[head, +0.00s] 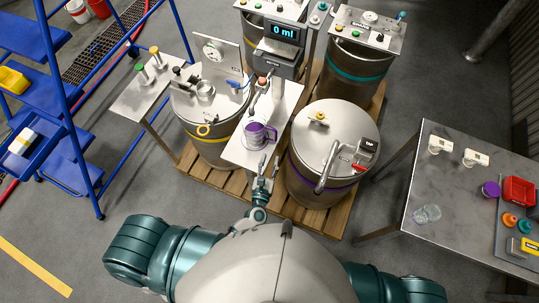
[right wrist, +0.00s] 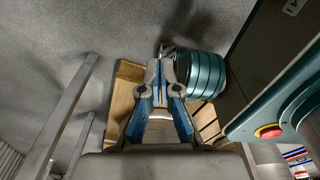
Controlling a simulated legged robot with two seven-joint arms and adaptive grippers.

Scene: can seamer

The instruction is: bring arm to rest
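My left gripper (head: 268,166) shows in the head view just in front of a purple mug (head: 258,135). Its two fingers point up toward the mug and stand apart, with nothing seen between them. The mug stands on a narrow white shelf (head: 240,158) under the filling machine; I see no clear contact with the gripper. My right gripper (right wrist: 158,72) is hidden in the head view. In the right wrist view its fingertips are together, with nothing visible held between them.
Drums stand on a wooden pallet (head: 335,222), one with a purple band (head: 312,190). A grey table (head: 450,190) with cups and a red bin stands right. A blue rack (head: 65,140) stands left. The right wrist view shows a red button (right wrist: 268,131) at right.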

